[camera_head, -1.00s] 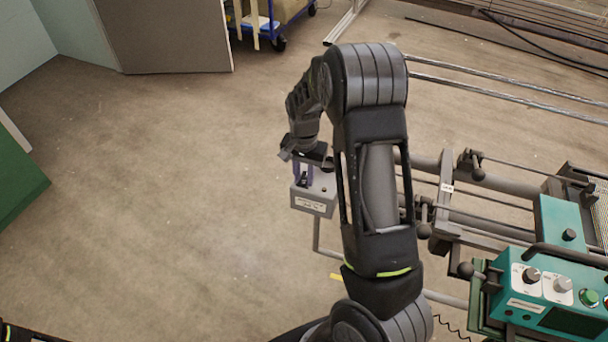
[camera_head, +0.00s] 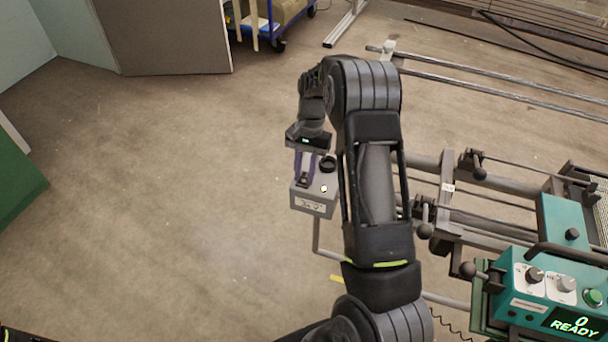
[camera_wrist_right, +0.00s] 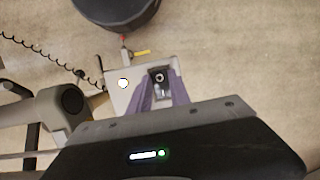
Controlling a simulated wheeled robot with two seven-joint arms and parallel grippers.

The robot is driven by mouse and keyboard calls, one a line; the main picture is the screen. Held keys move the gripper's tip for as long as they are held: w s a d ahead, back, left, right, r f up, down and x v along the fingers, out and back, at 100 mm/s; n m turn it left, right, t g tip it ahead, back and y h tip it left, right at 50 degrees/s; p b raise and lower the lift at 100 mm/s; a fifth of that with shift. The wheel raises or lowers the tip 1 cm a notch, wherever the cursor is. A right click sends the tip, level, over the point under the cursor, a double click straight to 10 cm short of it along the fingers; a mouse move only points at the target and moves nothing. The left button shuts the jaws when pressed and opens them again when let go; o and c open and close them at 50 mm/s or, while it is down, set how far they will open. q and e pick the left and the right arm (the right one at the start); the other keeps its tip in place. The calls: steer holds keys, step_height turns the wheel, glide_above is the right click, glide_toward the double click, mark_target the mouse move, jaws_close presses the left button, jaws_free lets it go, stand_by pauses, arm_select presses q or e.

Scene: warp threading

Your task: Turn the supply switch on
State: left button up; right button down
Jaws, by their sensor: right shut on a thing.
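The supply switch box (camera_head: 312,203) is a small grey box on a bent post, left of my right arm in the head view. A lit white lamp (camera_head: 323,188) shows on its top; the lamp also shows in the right wrist view (camera_wrist_right: 123,83). My right gripper (camera_head: 304,182) has its purple fingers down at the box top, shut on a small dark switch lever (camera_wrist_right: 158,77). The fingers hide part of the lever. At the bottom left corner of the head view only a sliver of dark hardware shows; my left gripper is not in view.
The floor left of the box is clear.

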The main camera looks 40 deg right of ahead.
mark_target(307, 173)
steer(key=c, duration=1.2)
jaws_free()
steer(key=shift+r, duration=0.1)
steer(key=b+v, duration=0.1)
steer(key=v, duration=0.6)
steer(key=shift+d+r, duration=0.15)
steer(key=shift+r, duration=0.2)
steer(key=shift+w, duration=0.1)
